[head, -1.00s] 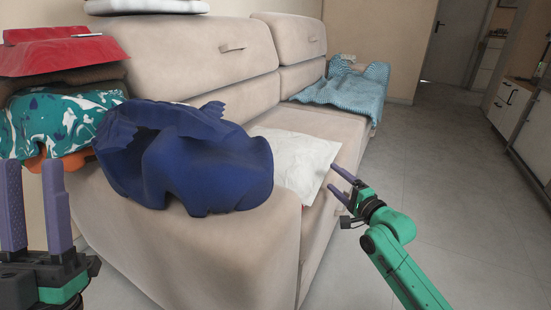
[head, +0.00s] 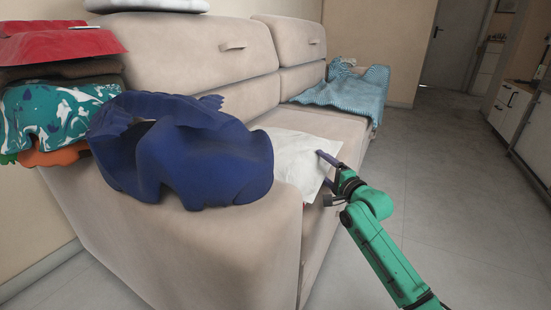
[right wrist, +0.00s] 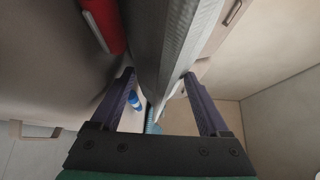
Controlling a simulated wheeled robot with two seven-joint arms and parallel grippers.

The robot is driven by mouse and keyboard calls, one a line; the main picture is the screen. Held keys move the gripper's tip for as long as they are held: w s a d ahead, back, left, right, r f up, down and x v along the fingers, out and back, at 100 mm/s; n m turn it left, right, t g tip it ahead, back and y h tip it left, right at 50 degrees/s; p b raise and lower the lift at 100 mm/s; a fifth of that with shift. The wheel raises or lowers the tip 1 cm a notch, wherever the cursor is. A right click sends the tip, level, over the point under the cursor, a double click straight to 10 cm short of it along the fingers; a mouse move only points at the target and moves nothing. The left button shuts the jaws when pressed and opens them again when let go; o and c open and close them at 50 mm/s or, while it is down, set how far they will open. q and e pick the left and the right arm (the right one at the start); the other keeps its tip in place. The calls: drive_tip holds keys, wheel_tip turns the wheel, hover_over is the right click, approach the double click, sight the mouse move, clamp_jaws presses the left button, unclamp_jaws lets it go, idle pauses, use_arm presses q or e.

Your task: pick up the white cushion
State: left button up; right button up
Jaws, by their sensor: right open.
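The white cushion (head: 300,157) lies on the sofa seat, just behind the dark blue cloth that hides its left part. My right gripper (head: 323,169) is at the cushion's right edge in the head view, with its purple fingers overlapping that edge. In the right wrist view my right gripper (right wrist: 159,74) is open, its two fingers spread. A pale grey-white edge (right wrist: 180,45), probably the cushion, runs between and beyond the fingertips; whether they touch it I cannot tell. My left gripper is not in the head view.
A beige sofa (head: 235,250) carries the dark blue cloth (head: 185,160) on its near arm. A stack of folded cloths (head: 60,110) stands at the left. A light blue blanket (head: 345,90) lies at the sofa's far end. The floor (head: 460,200) on the right is clear.

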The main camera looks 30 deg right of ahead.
clamp_jaws()
drive_tip(key=shift+r, duration=0.1)
idle(1.3)
